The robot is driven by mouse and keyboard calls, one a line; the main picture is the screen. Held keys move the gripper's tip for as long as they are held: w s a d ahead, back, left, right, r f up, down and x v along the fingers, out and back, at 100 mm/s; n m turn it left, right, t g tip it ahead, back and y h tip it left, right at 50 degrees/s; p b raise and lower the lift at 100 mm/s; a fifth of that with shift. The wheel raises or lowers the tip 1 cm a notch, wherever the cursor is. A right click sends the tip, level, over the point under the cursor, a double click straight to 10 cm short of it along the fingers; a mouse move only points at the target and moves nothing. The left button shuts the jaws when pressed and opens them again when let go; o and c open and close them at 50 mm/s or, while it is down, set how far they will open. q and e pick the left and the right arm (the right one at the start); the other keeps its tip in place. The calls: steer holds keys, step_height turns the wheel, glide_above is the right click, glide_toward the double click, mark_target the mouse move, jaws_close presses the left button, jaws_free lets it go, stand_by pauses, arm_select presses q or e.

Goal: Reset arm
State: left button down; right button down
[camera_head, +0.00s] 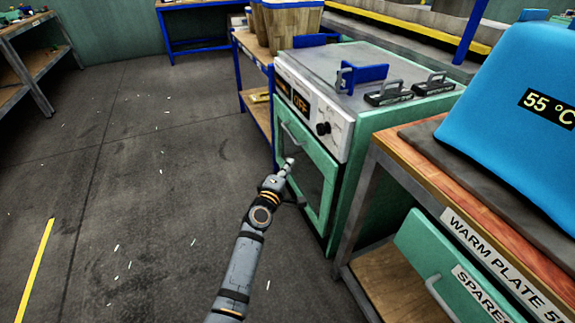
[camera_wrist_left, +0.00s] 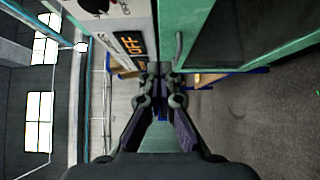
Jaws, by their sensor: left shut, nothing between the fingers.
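My left arm comes up from the bottom of the head view. Its gripper (camera_head: 288,163) is in front of the green door of the press cabinet (camera_head: 362,184). The gripper also shows in the left wrist view (camera_wrist_left: 160,68), with its fingers together and nothing between them. The door handle (camera_wrist_left: 179,48) is close beside the fingertips in the wrist view; I cannot tell whether they touch. The door appears shut in the head view. The cabinet's display reads OFF, with a black knob beside it. My right gripper is not in either view.
A wooden workbench (camera_head: 400,146) with a blue 55 °C block (camera_head: 520,95) stands at the right. A blue-framed shelf (camera_head: 257,84) with wooden baskets (camera_head: 290,27) is behind the cabinet. Another bench (camera_head: 28,62) is at the far left. The grey floor at the left is open.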

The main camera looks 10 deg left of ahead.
arm_select(q)
steer(key=shift+s, duration=0.1)
